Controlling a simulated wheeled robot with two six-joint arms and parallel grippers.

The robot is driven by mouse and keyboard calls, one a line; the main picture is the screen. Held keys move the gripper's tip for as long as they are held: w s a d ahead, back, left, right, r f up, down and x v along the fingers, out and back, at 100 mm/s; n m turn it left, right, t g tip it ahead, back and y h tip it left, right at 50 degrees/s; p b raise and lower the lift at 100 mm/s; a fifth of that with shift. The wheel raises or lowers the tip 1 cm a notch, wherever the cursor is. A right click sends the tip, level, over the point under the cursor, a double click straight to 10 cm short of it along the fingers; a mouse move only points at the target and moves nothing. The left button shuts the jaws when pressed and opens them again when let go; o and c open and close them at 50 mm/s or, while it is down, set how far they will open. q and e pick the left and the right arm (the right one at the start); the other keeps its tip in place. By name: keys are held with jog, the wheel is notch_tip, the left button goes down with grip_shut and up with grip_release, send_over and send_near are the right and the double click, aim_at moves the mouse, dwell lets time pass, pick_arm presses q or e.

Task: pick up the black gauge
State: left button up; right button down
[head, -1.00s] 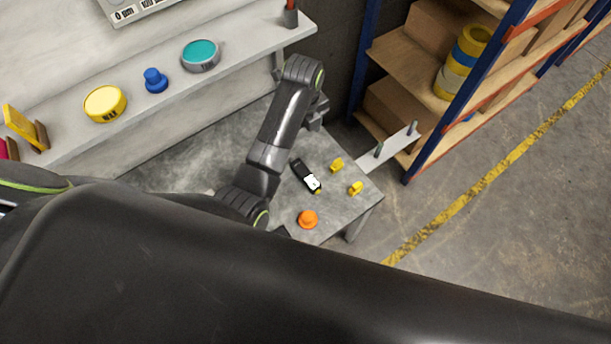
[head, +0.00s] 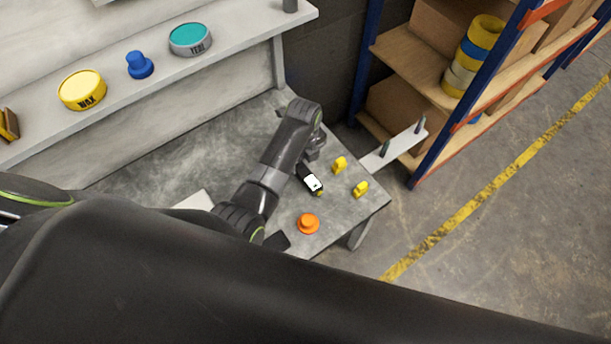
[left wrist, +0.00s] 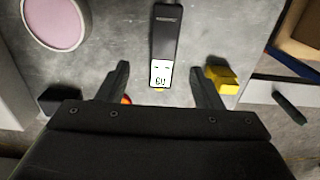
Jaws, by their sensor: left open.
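The black gauge (head: 311,181) with a white display lies on the grey table, near its right end. In the left wrist view the gauge (left wrist: 164,35) runs down the picture's middle, with its display end toward my gripper. My left gripper (head: 316,152) hangs at the far end of the gauge in the head view and partly hides that end. In the left wrist view the open, empty fingers (left wrist: 160,72) stand apart on either side of the display end. I cannot tell their exact height above the table. My right gripper is in neither view.
Two yellow pieces (head: 340,164) (head: 361,189) lie right of the gauge, and an orange knob (head: 308,223) lies in front. A shelf (head: 222,58) with tins is behind. A rack (head: 393,55) stands at the right. A pink-topped round item (left wrist: 58,20) shows in the wrist view.

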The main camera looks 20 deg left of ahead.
aim_at(304, 172)
pick_arm(q)
notch_tip(304, 172, down, 2)
jog(key=shift+f, duration=0.2)
jog(key=shift+w+a+f+b, duration=0.15)
jog(key=shift+f+b, duration=0.15)
jog(key=shift+f, duration=0.55)
jog(key=shift+w+d+f+b, duration=0.1)
jog(key=shift+f+b, duration=0.15)
jog(key=shift+f, duration=0.6)
jog(key=shift+w+a+f+b, duration=0.15)
jog(key=shift+f+b, duration=0.15)
jog(key=shift+f, duration=0.55)
jog(key=shift+d, duration=0.1)
jog(key=shift+c, duration=0.6)
jog(key=c, duration=1)
jog(key=shift+c, duration=0.2)
notch_tip(304, 172, up, 9)
jog(key=shift+f+p, duration=0.15)
jog(key=shift+p, duration=0.95)
jog(key=shift+r, duration=0.7)
